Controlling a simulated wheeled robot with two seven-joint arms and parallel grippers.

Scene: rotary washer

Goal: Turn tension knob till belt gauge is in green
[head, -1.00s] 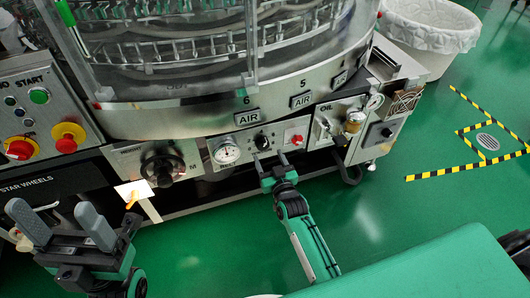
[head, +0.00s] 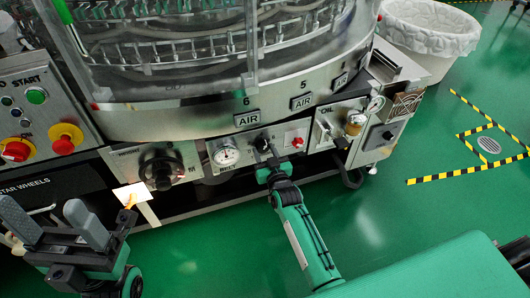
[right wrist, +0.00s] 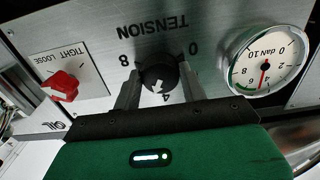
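The black tension knob (right wrist: 157,76) sits on the metal panel under the word TENSION, which reads upside down in the right wrist view. My right gripper (right wrist: 159,68) has one finger on each side of it, open, with only a narrow gap; contact is unclear. In the head view the right gripper (head: 268,160) is at the panel, partly covering the knob (head: 262,143). The white belt gauge (right wrist: 266,62) also shows in the head view (head: 226,153). Its red needle points toward the dial's lower part, beside a green band at the lower left. My left gripper (head: 55,228) is open and empty.
A red tight/loose knob (right wrist: 62,86) is beside the tension knob. A large black knob (head: 161,168) is left of the gauge. Red and yellow buttons (head: 66,139) are at far left, a white-lined bin (head: 428,30) at top right. Green floor in front is clear.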

